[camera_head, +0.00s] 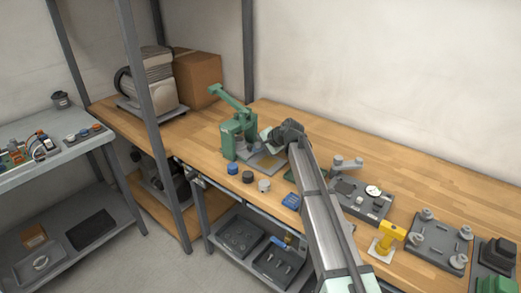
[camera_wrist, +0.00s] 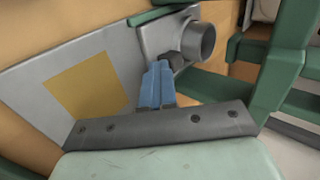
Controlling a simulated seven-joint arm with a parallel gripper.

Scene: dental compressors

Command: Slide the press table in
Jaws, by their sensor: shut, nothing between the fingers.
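The green press (camera_head: 238,128) stands on the wooden bench in the head view, its lever raised up to the left. Its press table, a flat grey plate (camera_head: 262,160), sits at its foot and reaches out to the right. In the wrist view the grey plate (camera_wrist: 40,100) bears a yellow square, and a grey block with a round open cup (camera_wrist: 203,40) is at its far edge. My gripper (camera_wrist: 158,68) is shut and empty, its blue fingers close to a dark knob (camera_wrist: 172,62) beside the cup. Whether they touch cannot be told. In the head view my wrist hides the fingertips.
Blue, dark and light round parts (camera_head: 248,177) lie along the bench's front edge. A grey fixture with a gauge (camera_head: 372,191) and a yellow clamp (camera_head: 388,237) stand to the right. A compressor (camera_head: 155,78) and a cardboard box (camera_head: 198,76) are behind left. The back right bench is clear.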

